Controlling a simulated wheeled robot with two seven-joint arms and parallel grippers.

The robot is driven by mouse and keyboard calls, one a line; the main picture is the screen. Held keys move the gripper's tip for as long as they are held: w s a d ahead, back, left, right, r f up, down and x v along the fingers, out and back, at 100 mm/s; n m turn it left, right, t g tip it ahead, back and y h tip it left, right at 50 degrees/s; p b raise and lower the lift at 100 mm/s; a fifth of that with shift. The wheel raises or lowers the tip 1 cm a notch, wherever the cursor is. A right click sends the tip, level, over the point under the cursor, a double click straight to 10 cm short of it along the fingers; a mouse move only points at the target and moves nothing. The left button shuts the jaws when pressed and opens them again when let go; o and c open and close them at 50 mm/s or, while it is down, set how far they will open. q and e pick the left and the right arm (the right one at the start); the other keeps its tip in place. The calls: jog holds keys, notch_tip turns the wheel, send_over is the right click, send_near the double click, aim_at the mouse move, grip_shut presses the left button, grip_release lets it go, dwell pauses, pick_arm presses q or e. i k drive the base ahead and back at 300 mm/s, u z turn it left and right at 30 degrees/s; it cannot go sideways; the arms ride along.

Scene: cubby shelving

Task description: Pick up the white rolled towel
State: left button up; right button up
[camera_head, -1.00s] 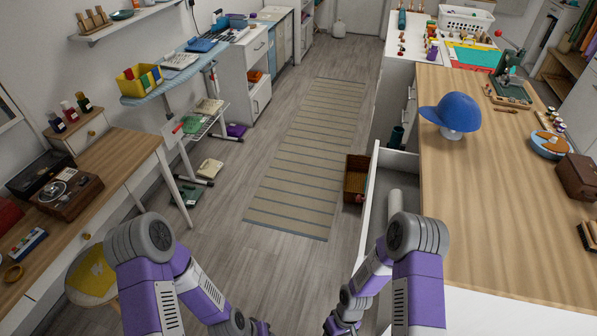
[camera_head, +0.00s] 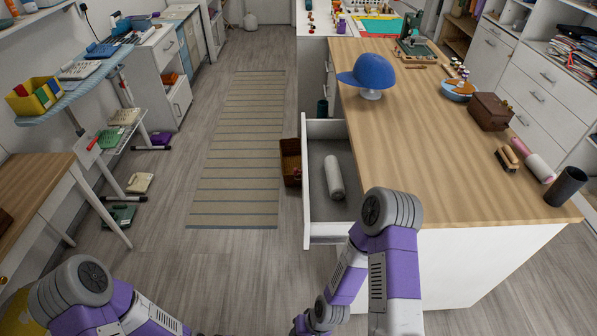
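The white rolled towel (camera_head: 334,177) lies lengthwise inside an open drawer (camera_head: 307,188) on the left side of the wood-topped island. The drawer's floor is grey and the towel is fully visible. My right arm comes in at the bottom, just in front of the drawer and below the towel. Its gripper is not clearly visible near the bottom edge. My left arm is at the lower left, over the floor, and its gripper is out of the picture. Neither arm touches the towel.
The island's wooden top (camera_head: 430,130) stands right of the drawer, with a blue cap (camera_head: 371,71) on a stand. A brown basket (camera_head: 291,163) is on the floor left of the drawer. A desk (camera_head: 35,195) stands at far left.

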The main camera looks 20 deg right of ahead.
aim_at(334, 177)
jog(key=k, duration=0.35)
jog(key=u, duration=1.35)
jog(key=i, duration=0.85)
jog(key=z, duration=2.4)
